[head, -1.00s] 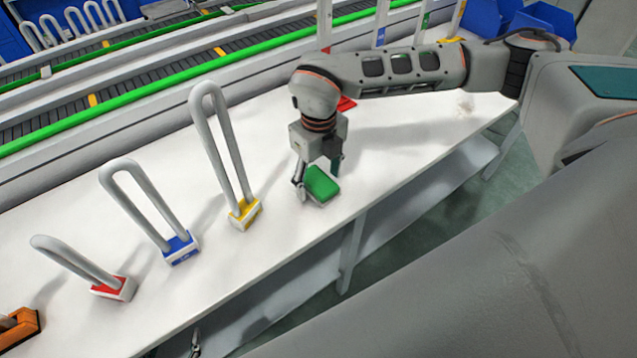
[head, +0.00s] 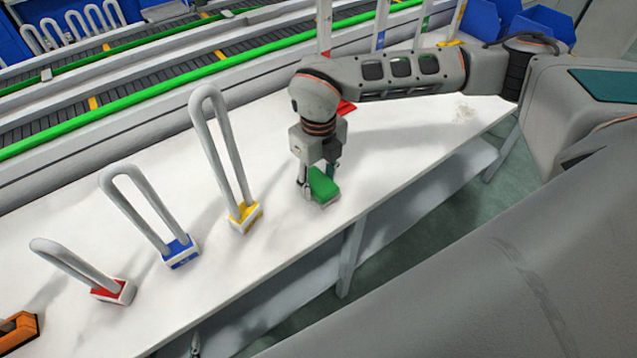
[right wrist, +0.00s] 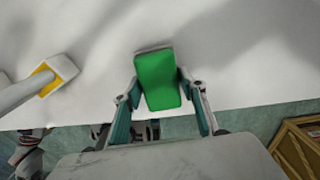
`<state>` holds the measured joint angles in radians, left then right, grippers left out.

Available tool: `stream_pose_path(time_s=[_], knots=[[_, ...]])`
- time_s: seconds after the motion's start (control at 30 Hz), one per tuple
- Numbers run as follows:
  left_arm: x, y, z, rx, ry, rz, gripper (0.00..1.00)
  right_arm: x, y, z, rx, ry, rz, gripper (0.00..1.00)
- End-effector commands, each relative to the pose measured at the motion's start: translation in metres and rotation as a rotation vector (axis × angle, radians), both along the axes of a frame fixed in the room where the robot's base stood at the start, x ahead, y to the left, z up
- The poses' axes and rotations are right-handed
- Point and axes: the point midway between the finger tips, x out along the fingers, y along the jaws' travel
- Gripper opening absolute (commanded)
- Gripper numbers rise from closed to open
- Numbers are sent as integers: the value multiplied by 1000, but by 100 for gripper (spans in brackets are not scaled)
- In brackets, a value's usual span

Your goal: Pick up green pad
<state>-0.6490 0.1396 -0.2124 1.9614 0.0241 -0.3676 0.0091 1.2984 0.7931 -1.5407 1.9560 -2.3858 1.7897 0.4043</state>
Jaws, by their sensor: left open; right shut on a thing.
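The green pad (head: 323,184) is a small block with a white underside, at the front edge of the white table. My right gripper (head: 318,184) comes down over it from above and is shut on it. In the right wrist view the green pad (right wrist: 158,82) sits between the two fingers of the right gripper (right wrist: 160,82). I cannot tell whether the pad touches the table. My left gripper (head: 195,345) shows only as a small part below the table's front edge, apart from the pad, and is open.
Grey loops stand on a yellow base (head: 246,217), a blue base (head: 180,252) and a red base (head: 113,291) to the left. The table right of the green pad is clear.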

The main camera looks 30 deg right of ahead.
Motion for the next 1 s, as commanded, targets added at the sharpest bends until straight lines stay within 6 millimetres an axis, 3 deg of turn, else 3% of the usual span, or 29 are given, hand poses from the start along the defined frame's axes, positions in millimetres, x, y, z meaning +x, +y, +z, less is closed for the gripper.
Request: stream_pose_path(time_s=[0.17, 0.5, 0.7, 1.0], knots=[[1, 0, 2, 0, -1, 0, 53, 1, 0, 26, 1, -4, 1, 19], [1, 0, 5, 0, -4, 0, 53, 1, 0, 116, 0, -7, -1, 19], [2, 0, 6, 0, -5, 0, 53, 1, 0, 161, 1, -5, 0, 19], [2, 0, 7, 0, -5, 0, 53, 0, 0, 191, -1, -1, 0, 19]])
